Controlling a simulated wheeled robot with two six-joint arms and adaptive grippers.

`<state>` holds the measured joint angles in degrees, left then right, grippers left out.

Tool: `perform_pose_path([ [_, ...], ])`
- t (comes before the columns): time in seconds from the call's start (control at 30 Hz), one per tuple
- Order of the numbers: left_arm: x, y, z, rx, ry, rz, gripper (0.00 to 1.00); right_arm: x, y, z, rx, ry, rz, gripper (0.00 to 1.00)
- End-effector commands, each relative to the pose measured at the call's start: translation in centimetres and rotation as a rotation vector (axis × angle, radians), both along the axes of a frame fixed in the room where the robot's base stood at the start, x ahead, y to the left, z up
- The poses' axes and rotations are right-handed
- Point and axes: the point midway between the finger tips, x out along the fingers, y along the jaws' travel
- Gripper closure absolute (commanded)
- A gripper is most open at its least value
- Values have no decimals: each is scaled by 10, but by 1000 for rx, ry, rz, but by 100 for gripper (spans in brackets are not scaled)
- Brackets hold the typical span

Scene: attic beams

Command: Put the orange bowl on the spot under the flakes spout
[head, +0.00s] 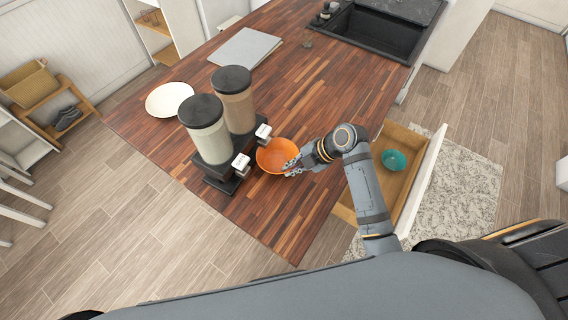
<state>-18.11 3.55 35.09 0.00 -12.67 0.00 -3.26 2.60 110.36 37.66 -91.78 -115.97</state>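The orange bowl (272,152) is upright at the right side of a dry-food dispenser, close to its two white spouts. One spout (241,164) is under the nearer container (207,137) with pale contents; the other spout (263,131) is by the farther container (237,106) with tan-brown contents. Which one holds flakes is not clear. My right gripper (293,167) is at the bowl's right rim, its fingers overlapping the rim. Whether it grips the rim, and whether the bowl touches the counter, I cannot tell. My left gripper is out of view.
The wooden counter (330,90) holds a white plate (168,99), a grey board (245,47) and a dark sink (375,30). The counter's middle is clear.

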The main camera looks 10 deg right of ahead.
Motion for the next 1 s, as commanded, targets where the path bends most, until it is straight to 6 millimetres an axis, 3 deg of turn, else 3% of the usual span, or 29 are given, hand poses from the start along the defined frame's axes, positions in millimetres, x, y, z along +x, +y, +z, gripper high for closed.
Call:
perform_pose_path([
  [0.03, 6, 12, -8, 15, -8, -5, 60, -3, 1, -9, 0, 0, 4, 100],
  [0.1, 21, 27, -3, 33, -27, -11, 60, -3, 1, -7, -1, -1, 6, 100],
  [0.2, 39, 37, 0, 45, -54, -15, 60, -3, 1, -7, -2, 0, 5, 100],
  [0.23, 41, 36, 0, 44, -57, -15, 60, -3, 0, -7, -3, 2, 5, 93],
  [0.4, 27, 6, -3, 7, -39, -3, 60, -3, 1, -7, -2, 3, 5, 72],
  [0.5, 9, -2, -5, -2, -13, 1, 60, -3, 1, -7, -1, 2, 5, 72],
  [0.6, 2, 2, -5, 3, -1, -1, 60, -3, 1, -7, -1, 1, 5, 72],
  [0.77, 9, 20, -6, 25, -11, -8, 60, -4, -4, -2, -4, -2, 5, 72],
  [1.0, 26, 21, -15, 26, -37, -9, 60, -14, -36, 38, -12, -6, 8, 72],
])
